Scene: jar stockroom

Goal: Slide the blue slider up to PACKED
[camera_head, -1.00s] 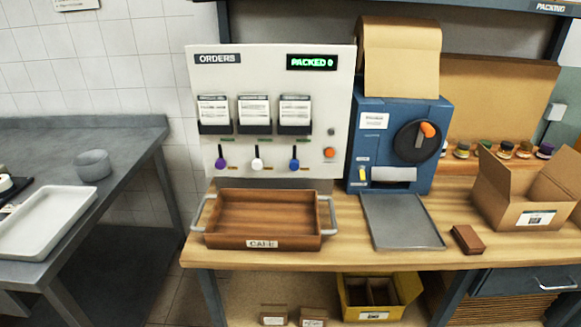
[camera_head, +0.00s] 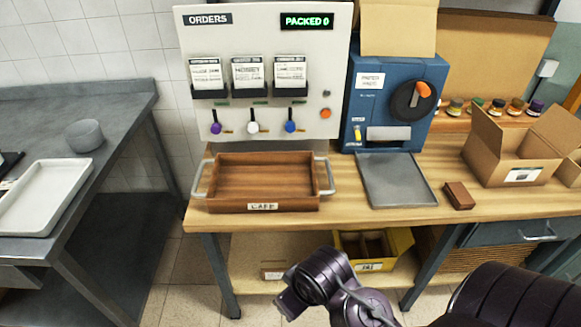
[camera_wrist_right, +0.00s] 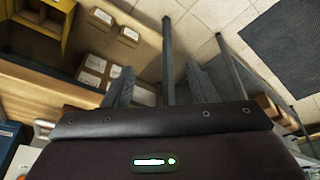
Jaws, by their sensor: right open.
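The white ORDERS panel (camera_head: 262,75) stands at the back of the bench. The blue slider (camera_head: 290,127) is the rightmost of its three coloured knobs, below the right card holder, at the lower end of a dark upright slot. A purple slider (camera_head: 216,128) and a white slider (camera_head: 252,127) are to its left. The display (camera_head: 306,21) reads PACKED 0. My right arm is low in front of the bench, well away from the panel. In the right wrist view my right gripper (camera_wrist_right: 160,84) has its grey fingers apart with nothing between them. My left gripper is not in view.
A wooden CAFE tray (camera_head: 262,205) with grey handles sits below the panel. A blue machine (camera_head: 365,85) with a grey plate (camera_head: 397,180) is to the right. An open cardboard box (camera_head: 505,160) and a small brown block (camera_head: 459,196) are farther right. A yellow bin (camera_head: 400,240) is underneath.

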